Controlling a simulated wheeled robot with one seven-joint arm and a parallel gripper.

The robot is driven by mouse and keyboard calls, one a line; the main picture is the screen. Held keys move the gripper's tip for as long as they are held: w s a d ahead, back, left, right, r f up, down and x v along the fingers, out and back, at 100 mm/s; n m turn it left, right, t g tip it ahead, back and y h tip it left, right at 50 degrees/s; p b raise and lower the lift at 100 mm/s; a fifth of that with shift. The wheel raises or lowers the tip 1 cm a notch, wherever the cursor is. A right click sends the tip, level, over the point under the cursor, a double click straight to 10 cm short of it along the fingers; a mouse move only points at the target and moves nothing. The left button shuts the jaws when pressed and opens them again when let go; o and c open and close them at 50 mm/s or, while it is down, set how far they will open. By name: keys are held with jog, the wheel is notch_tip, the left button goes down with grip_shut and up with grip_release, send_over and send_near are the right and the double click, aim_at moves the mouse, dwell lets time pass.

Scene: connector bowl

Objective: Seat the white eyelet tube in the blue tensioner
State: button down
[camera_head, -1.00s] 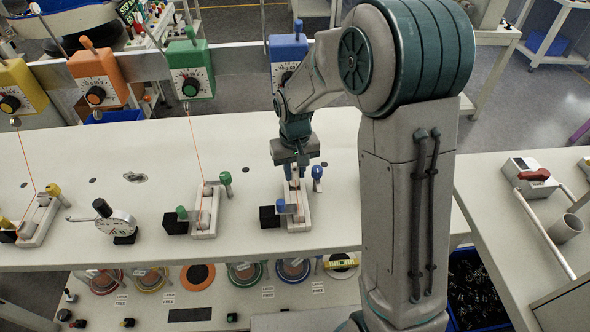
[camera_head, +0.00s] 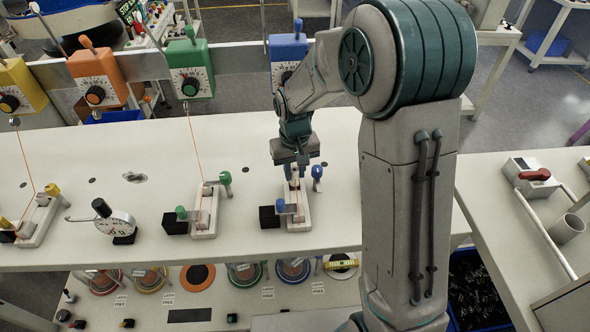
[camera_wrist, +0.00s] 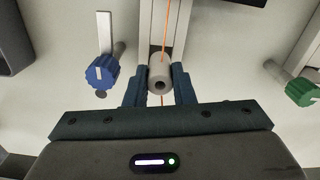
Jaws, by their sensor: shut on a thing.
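The blue tensioner (camera_head: 287,50), a box with a dial, hangs on the back rail, partly hidden by my arm. My gripper (camera_head: 295,178) is low over the white base (camera_head: 299,218) with blue knobs, on the table in front of that box. In the wrist view, my gripper (camera_wrist: 159,88) is shut on the white eyelet tube (camera_wrist: 160,72), one finger on each side. The tube's dark hole faces the camera, and an orange thread shows above and below it. I cannot tell whether the tube touches the base.
A blue knob (camera_wrist: 102,72) stands close left of the fingers in the wrist view. A black block (camera_head: 269,217) is left of the base. The green-knobbed base (camera_head: 205,222) and a round gauge (camera_head: 116,223) stand farther left. Green (camera_head: 190,68) and orange (camera_head: 98,78) tensioners hang on the rail.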

aim_at(295, 179)
jog(key=shift+f, duration=0.2)
jog(key=shift+f+b, duration=0.3)
jog(key=shift+b, duration=0.1)
jog(key=shift+f+b, duration=1)
jog(key=shift+f, duration=0.25)
jog(key=c, duration=1.1)
grip_release()
jog(key=shift+c, duration=0.2)
notch_tip(295, 179, up, 14)
jog(key=b, duration=0.1)
jog(key=shift+f, duration=0.1)
